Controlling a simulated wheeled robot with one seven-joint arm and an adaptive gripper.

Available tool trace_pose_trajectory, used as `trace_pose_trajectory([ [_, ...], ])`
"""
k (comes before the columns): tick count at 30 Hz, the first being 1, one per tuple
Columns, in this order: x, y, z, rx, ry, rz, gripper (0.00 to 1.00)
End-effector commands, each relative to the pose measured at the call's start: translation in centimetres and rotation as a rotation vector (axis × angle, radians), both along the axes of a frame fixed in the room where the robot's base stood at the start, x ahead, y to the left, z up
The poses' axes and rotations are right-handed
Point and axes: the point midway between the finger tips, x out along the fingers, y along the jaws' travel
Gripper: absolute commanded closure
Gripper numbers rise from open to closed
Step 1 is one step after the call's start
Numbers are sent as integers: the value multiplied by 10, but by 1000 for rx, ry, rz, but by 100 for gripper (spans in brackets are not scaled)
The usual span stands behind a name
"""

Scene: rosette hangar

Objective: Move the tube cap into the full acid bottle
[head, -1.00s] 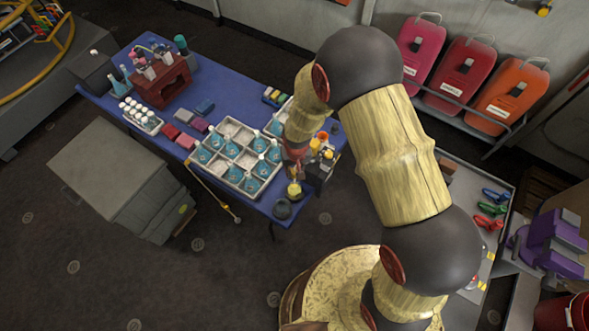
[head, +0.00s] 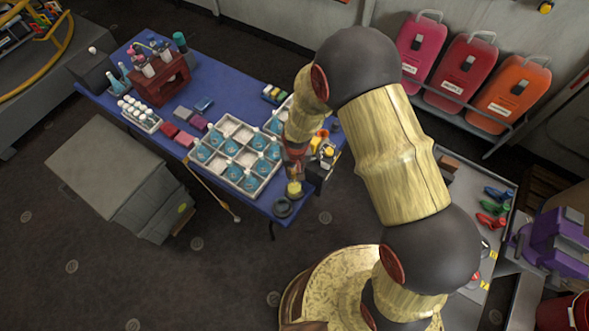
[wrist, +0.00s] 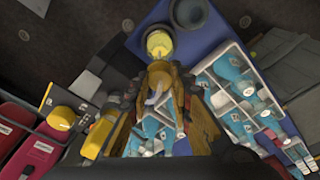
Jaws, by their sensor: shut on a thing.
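My gripper (wrist: 160,72) is shut at the right end of the blue table, pointing down. The held thing is small and mostly hidden between the fingers; I take it to be the tube cap. In the head view my gripper (head: 296,176) is just above a yellow bottle (head: 294,189), which I take to be the full acid bottle. The yellow bottle (wrist: 159,43) shows in the wrist view just past the fingertips, with a paler round top. I cannot tell whether the cap touches it.
A dark round dish (head: 283,208) sits beside the bottle near the table edge. A pale divided crate (head: 242,134) holds several blue flasks to the left. A dark box with yellow knobs (head: 326,155) stands close on the right. The blue table (head: 240,95) has clear room farther back.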

Motion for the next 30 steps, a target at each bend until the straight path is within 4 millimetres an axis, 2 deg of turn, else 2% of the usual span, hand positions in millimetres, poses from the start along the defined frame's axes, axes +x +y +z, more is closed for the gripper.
trace_pose_trajectory([
  [15, 0, 0, -19, 0, 0, 0, 91],
  [30, 0, 0, -20, 0, 0, 0, 91],
])
